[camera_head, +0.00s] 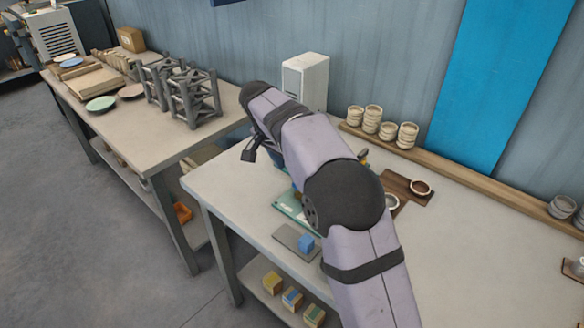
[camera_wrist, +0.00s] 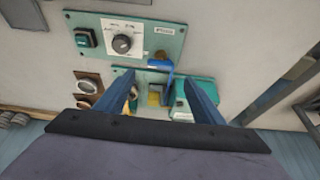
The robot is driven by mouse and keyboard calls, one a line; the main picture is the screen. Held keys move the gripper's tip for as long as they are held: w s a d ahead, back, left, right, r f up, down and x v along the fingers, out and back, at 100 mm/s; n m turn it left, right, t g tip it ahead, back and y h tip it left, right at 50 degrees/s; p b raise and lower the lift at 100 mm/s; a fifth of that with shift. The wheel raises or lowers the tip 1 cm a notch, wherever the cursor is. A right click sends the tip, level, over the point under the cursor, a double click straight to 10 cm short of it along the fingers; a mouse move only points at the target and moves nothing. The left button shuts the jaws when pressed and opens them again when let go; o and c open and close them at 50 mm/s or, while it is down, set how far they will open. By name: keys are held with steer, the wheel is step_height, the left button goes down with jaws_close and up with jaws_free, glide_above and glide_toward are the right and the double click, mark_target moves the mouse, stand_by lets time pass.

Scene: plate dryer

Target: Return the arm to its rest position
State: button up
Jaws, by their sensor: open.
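My arm reaches from the lower right toward the middle of the near table in the head view, bent at a large dark joint. My gripper is mostly hidden behind the arm there. In the wrist view my gripper (camera_wrist: 159,84) shows two blue fingers spread apart, with nothing clearly held between them. A teal board with small blue and yellow parts shows beyond and between the fingers. I cannot tell how far the fingertips are from it.
A teal board (camera_head: 289,206) and a grey plate with a blue block (camera_head: 306,243) lie near the arm. A white box (camera_head: 305,80) and stacked cups (camera_head: 372,118) stand at the back. Dark racks (camera_head: 191,97) stand on the left table. The near table's right side is largely clear.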

steer(key=s+a+f+n+y, duration=0.1)
steer(key=s, duration=0.3)
steer(key=s+a+f+n+y, duration=0.2)
steer(key=s, duration=0.3)
steer(key=s+a+f+n+y+p, duration=0.1)
steer(key=s+a+f, duration=0.1)
steer(key=s, duration=0.3)
steer(key=shift+a+f+g+y, duration=0.1)
steer(key=shift+f+g+y, duration=0.15)
steer(key=shift+g+y, duration=0.05)
steer(key=s+d+f+n+g+p, duration=0.1)
steer(key=s+d+n, duration=0.1)
steer(key=s+d, duration=0.6)
steer(key=s+d+f+n+g+h+p, duration=0.1)
steer(key=s+d+f+n, duration=0.1)
steer(key=s+d, duration=0.5)
steer(key=s+n, duration=0.1)
steer(key=s, duration=0.2)
steer(key=shift+s+d+g+p, duration=0.3)
steer(key=shift+d+p, duration=0.05)
steer(key=shift+p, duration=0.05)
steer(key=shift+f, duration=0.1)
